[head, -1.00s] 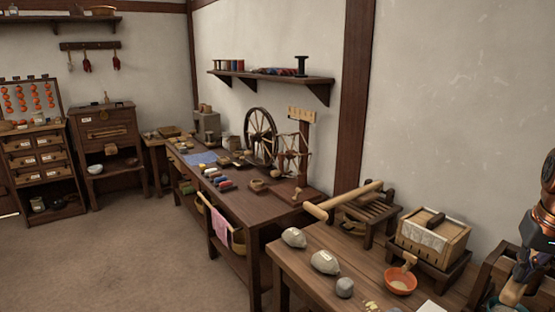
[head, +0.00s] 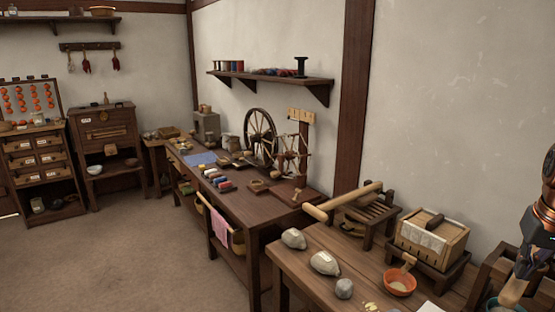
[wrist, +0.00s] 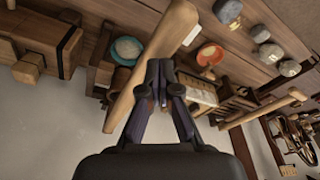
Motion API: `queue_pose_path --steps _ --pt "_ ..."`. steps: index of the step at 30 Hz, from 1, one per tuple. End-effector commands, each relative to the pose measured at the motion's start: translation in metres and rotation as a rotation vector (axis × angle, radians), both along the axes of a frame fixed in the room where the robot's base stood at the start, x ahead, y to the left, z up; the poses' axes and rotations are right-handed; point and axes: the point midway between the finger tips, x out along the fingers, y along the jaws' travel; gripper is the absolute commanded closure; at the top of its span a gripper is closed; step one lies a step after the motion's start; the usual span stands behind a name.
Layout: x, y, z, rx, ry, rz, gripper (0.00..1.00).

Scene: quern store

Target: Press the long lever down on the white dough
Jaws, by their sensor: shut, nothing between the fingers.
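The long wooden lever (wrist: 140,82) runs diagonally close to the wrist camera. In the head view only part of it (head: 513,290) shows at the lower right. The white dough (wrist: 128,47) lies in a teal bowl (wrist: 115,57), beyond and left of the lever in the wrist view. In the head view the bowl's rim (head: 489,304) is cut by the lower edge. My gripper (wrist: 161,80) is shut and empty, right beside the lever; I cannot tell whether it touches.
An orange bowl (head: 400,283) with a wooden tool, a slatted wooden box (head: 432,238) and a wooden stand with a thick roller (head: 345,201) occupy the bench. Grey stone-like lumps (head: 325,263) lie toward its left end. A wall (head: 470,110) stands behind.

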Motion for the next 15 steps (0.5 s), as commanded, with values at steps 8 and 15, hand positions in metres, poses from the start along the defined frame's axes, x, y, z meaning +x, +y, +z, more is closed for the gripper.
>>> queue_pose_path --steps 8,15 --pt "0.001 0.0 0.025 -0.001 -0.003 0.0 1.0" --pt "0.001 0.0 0.044 -0.001 -0.002 0.0 1.0"
